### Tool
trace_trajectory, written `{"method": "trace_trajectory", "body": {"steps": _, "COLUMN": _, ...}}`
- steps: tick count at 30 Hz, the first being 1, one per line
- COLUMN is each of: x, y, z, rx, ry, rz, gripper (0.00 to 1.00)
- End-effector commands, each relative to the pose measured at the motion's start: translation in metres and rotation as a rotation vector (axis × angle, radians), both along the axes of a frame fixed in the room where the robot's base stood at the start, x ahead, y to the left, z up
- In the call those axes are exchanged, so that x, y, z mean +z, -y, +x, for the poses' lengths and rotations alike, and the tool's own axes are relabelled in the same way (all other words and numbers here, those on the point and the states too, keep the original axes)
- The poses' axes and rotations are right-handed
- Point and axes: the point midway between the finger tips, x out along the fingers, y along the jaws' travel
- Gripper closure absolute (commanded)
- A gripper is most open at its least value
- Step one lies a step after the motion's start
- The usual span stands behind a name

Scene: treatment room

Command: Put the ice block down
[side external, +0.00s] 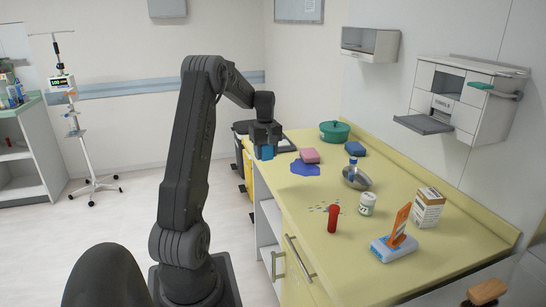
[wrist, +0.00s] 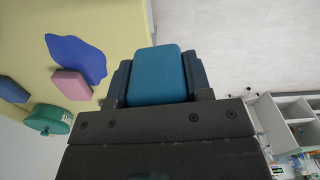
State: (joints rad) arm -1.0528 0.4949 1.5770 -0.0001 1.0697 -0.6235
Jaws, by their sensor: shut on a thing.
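My gripper (side external: 264,140) is shut on a blue block (side external: 265,153), which I take to be the ice block. In the wrist view the block (wrist: 157,74) sits between the two fingers of my gripper (wrist: 158,82). The block is at the far left edge of the yellow counter (side external: 400,225), seen against that edge in both views. I cannot tell whether its underside touches the counter.
A flat blue patch (side external: 305,169), a pink block (side external: 310,156), a dark blue block (side external: 355,149) and a green pot (side external: 335,131) lie nearby. Bins (side external: 242,150) stand beside the counter.

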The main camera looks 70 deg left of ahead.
Motion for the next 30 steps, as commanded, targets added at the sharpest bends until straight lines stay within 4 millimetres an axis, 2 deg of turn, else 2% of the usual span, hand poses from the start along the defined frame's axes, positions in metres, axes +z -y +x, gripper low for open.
{"method": "trace_trajectory", "body": {"steps": 5, "x": -0.001, "y": -0.018, "z": 0.015, "rx": -0.012, "ry": 0.001, "rz": 0.001, "gripper": 0.79}}
{"method": "trace_trajectory", "body": {"steps": 12, "x": -0.005, "y": -0.061, "z": 0.055, "rx": -0.045, "ry": 0.000, "rz": 0.000, "gripper": 0.79}}
{"method": "trace_trajectory", "body": {"steps": 18, "x": -0.015, "y": -0.087, "z": 0.084, "rx": -0.074, "ry": -0.001, "rz": -0.001, "gripper": 0.79}}
{"method": "trace_trajectory", "body": {"steps": 24, "x": -0.023, "y": -0.100, "z": 0.102, "rx": -0.095, "ry": -0.001, "rz": -0.001, "gripper": 0.79}}
{"method": "trace_trajectory", "body": {"steps": 30, "x": -0.029, "y": -0.104, "z": 0.110, "rx": -0.105, "ry": 0.000, "rz": 0.000, "gripper": 0.79}}
